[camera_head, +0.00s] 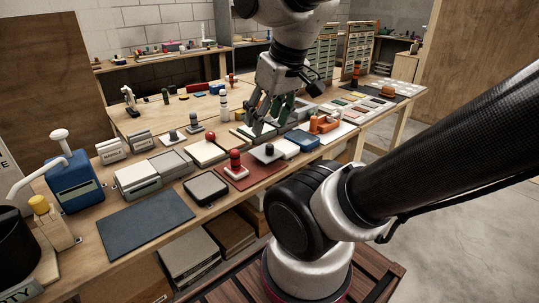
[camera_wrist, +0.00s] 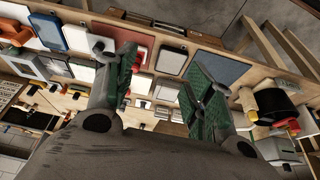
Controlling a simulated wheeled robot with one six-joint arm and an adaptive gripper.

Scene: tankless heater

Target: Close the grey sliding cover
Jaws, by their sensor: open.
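My gripper (camera_head: 266,118) has green-padded fingers and hangs over the middle of the crowded workbench, pointing down. In the wrist view my gripper (camera_wrist: 165,72) has its two fingers spread apart with nothing between them. A grey box-like frame (camera_wrist: 28,66) with a paler inside lies left of the fingers in the wrist view, apart from them. It may carry the grey sliding cover, but I cannot tell the cover itself for certain. In the head view the fingers partly hide that area, just behind the blue box (camera_head: 303,140).
Close by stand an orange holder (camera_head: 323,123), a red mat (camera_head: 240,179) with a red-knobbed piece (camera_head: 236,165), and a white block with a dark knob (camera_head: 266,152). A grey tray (camera_head: 206,188) and a dark mat (camera_head: 146,221) lie at the front. The dark mat is bare.

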